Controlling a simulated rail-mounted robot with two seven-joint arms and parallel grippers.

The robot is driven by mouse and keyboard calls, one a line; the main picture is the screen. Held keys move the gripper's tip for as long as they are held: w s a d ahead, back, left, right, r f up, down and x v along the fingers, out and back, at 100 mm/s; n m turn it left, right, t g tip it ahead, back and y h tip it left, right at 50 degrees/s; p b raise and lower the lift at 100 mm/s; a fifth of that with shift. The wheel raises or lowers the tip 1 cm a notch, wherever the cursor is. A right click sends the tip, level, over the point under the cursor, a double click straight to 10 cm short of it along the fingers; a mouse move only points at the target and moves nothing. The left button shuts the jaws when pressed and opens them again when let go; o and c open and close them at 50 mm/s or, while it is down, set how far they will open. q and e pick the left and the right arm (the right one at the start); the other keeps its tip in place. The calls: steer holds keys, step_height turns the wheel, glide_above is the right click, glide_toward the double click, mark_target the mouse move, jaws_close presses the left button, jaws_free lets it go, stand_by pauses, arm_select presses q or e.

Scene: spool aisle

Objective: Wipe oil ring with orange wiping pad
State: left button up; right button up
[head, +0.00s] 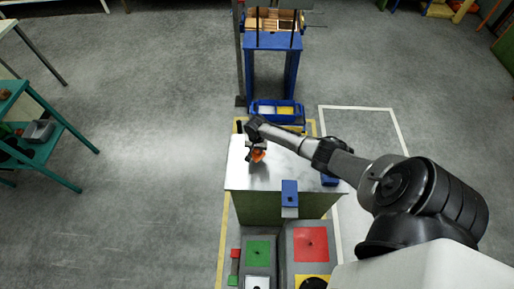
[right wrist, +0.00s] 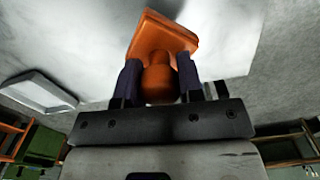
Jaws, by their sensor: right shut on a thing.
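The orange wiping pad (right wrist: 164,36) has a flat block and a rounded orange knob. In the right wrist view my right gripper (right wrist: 160,82) is shut on the knob, one dark finger on each side. In the head view the right gripper (head: 257,152) is over the left part of the metal-topped table, with the orange pad (head: 258,156) below it. I cannot tell whether the pad touches the tabletop. A dark smudge or shadow shows on the tabletop just below the pad; I cannot make out a clear oil ring. My left gripper is not in view.
The metal tabletop (head: 290,172) is mostly bare. A blue item (head: 290,193) sits at its front edge, another blue item (head: 329,180) at its right. A blue bin (head: 277,107) stands behind. Bins with green (head: 258,250) and red (head: 311,242) squares stand in front.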

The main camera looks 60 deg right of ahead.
steer(key=shift+r+p, duration=1.95)
steer(key=shift+r, duration=0.15)
